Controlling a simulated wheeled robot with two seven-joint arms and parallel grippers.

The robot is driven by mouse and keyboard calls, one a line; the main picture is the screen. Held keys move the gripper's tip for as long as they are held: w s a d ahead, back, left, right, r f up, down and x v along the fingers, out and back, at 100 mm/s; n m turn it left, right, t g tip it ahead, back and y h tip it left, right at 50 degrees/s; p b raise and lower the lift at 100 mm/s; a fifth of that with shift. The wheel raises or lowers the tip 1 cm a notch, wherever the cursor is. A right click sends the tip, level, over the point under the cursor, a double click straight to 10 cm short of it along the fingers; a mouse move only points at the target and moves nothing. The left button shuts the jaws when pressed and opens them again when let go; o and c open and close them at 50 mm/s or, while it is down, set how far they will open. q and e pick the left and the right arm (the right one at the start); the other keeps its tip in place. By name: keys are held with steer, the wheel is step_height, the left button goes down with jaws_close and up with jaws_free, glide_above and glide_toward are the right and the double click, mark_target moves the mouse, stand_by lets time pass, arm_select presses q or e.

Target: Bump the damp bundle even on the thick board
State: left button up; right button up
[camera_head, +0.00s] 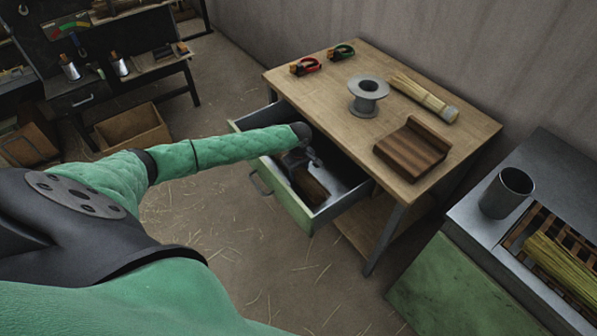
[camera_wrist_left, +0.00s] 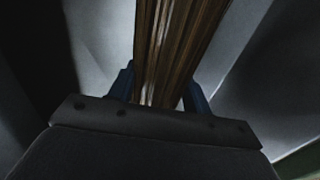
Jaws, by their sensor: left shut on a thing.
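A dark brown thick board (camera_head: 408,152) with a raised step lies at the front right of the wooden table. One straw bundle (camera_head: 423,98) with a grey end lies behind it. A yellow-green straw bundle (camera_head: 562,262) lies in the metal unit at the right, cut off by the picture edge; I cannot tell by look which is damp. My left gripper (camera_head: 314,160) reaches down into the open drawer. It is shut on a brown wooden block (camera_head: 313,190); the block also shows between the blue fingers in the left wrist view (camera_wrist_left: 175,45). My right gripper is not in view.
The open drawer (camera_head: 293,211) juts out from the table (camera_head: 345,113). A grey spool (camera_head: 368,93), red-handled pliers (camera_head: 305,66) and green-handled pliers (camera_head: 341,52) sit on the table. A metal cup (camera_head: 506,193) stands on the unit. A cardboard box (camera_head: 132,128) is on the straw-strewn floor.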

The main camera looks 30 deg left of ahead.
arm_select(q)
steer(key=o, duration=0.9)
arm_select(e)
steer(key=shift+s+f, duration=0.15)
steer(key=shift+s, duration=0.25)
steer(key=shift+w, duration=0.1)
arm_select(q)
steer(key=shift+r, duration=0.2)
step_height(320, 180, up, 7)
steer(key=shift+r+b, duration=0.15)
steer(key=shift+b, duration=0.55)
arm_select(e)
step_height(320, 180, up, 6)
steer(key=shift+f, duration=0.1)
